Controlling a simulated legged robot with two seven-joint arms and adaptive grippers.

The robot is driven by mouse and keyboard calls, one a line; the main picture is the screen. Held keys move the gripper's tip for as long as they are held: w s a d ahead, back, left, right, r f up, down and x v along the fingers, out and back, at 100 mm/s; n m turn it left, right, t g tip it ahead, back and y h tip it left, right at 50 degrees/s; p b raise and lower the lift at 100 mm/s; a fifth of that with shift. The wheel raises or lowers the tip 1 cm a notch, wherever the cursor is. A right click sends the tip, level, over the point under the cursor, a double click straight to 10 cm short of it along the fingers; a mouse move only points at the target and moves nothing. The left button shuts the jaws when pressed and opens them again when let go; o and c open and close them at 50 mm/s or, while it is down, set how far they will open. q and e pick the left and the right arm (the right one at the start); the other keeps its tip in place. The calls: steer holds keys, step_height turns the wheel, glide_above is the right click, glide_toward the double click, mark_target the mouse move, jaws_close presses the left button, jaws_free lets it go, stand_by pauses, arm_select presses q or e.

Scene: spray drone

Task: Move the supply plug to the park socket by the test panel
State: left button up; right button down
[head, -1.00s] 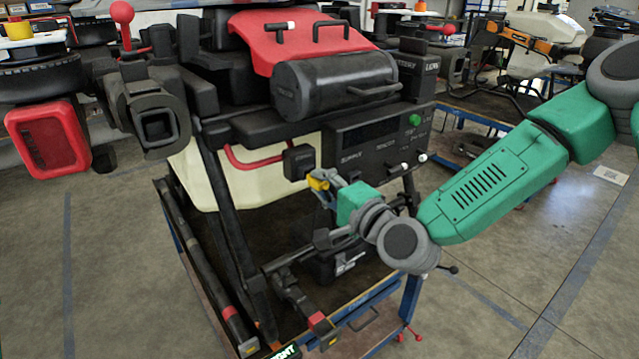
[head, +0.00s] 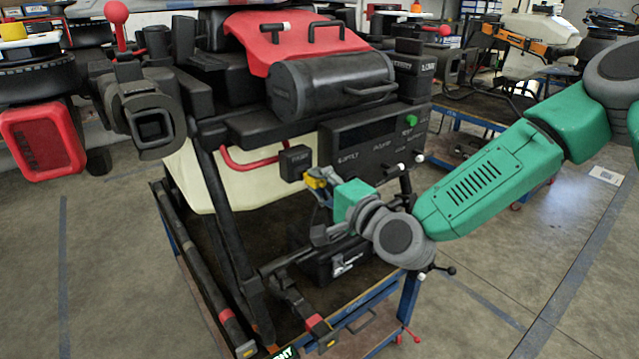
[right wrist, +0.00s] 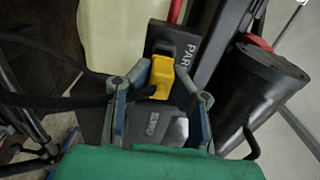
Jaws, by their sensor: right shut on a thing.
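The plug also shows between the fingers in the right wrist view (right wrist: 161,76), with a black cable (right wrist: 75,101) running off to the left. A small black box (head: 295,163) sits left of the panel, just above the plug. In the right wrist view a black block lettered "PAR…" (right wrist: 187,50) lies right behind the plug; its socket opening is hidden. I cannot tell whether the plug touches it. My left gripper is not in view.
A red bent tube (head: 243,163) and a pale tank (head: 200,180) lie left of the plug. A black cylinder (head: 330,85) hangs above. A labelled black box (head: 340,262) stands below on the blue-framed cart (head: 408,300). Dark struts are close by.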

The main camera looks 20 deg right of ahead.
steer(key=shift+w+a+r, duration=0.1)
steer(key=shift+w, duration=0.15)
steer(key=shift+w+a, duration=0.15)
steer(key=shift+w, duration=0.15)
steer(key=c, duration=1.4)
jaws_free()
steer(key=shift+s+d, duration=0.2)
steer(key=v, duration=1.1)
steer(key=shift+s, duration=0.25)
